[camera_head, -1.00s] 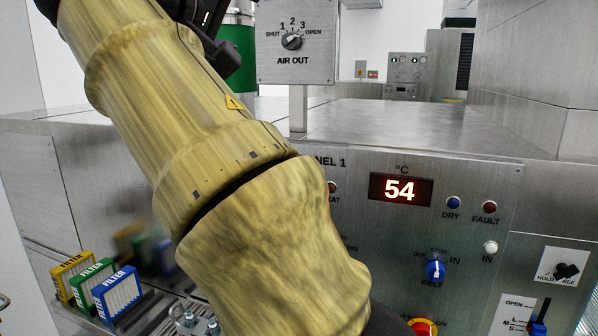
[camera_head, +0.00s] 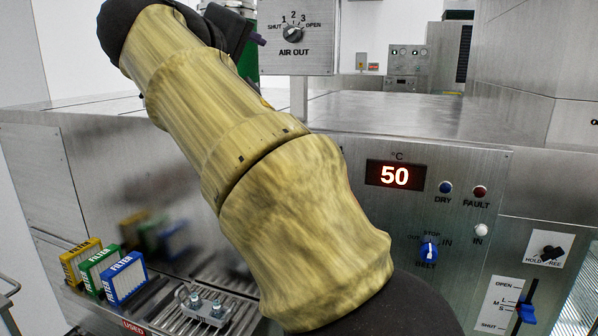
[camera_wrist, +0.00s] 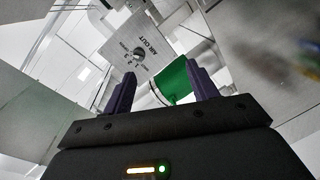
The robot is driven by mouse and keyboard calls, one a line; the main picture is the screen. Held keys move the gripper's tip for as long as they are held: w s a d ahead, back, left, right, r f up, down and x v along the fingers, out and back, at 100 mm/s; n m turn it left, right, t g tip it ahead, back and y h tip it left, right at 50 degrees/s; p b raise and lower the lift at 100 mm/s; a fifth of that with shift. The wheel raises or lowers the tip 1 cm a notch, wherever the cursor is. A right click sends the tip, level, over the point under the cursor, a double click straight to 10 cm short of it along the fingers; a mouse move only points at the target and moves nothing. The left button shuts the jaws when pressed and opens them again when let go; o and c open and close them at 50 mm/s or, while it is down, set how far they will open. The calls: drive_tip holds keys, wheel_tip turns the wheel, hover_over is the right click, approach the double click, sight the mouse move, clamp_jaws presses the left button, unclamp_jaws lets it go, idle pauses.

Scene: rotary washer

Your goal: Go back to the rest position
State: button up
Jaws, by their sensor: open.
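My gripper (camera_wrist: 160,92) shows in the wrist view with its two dark purple fingers apart and nothing between them. Behind the fingers are the AIR OUT dial plate (camera_wrist: 139,53) and a green cylinder (camera_wrist: 174,82), both apart from the fingers as far as I can tell. In the head view my yellow arm crosses the middle, and the gripper end is mostly hidden behind it near the top. One purple fingertip shows just left of the AIR OUT plate (camera_head: 296,58).
The steel panel holds a display (camera_head: 394,174) reading 50, a blue BELT knob (camera_head: 429,248) and a blue-handled lever (camera_head: 526,312). Yellow, green and blue FILTER boxes (camera_head: 123,279) stand at lower left beside a slotted tray (camera_head: 166,311). The steel top (camera_head: 400,115) is clear.

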drive_tip(key=w+d+f+g+y, duration=0.1)
drive_tip(key=w+d+f+g, duration=0.2)
drive_tip(key=f, duration=0.6)
drive_tip(key=w+d+f+g, duration=0.15)
drive_tip(key=w+f, duration=0.25)
drive_tip(key=f, duration=0.4)
drive_tip(key=s+d+f+m+g+y, duration=0.15)
drive_tip(key=d+f, duration=0.35)
drive_tip(key=f, duration=0.5)
drive_tip(key=s+d+f+g, duration=0.2)
drive_tip(key=d+f, duration=0.3)
drive_tip(key=f, duration=0.5)
drive_tip(key=s+d+f+m+g+y, duration=0.1)
drive_tip(key=s+d+f+m, duration=0.3)
drive_tip(key=s+f, duration=0.6)
drive_tip(key=s+d+f+m+g+y, duration=0.1)
drive_tip(key=s+d+f+m+g, duration=0.3)
drive_tip(key=s+f, duration=0.6)
drive_tip(key=shift+d, duration=0.75)
drive_tip(key=shift+w, duration=0.1)
drive_tip(key=shift+c, duration=0.2)
drive_tip(key=c, duration=0.3)
drive_tip(key=shift+c, duration=0.7)
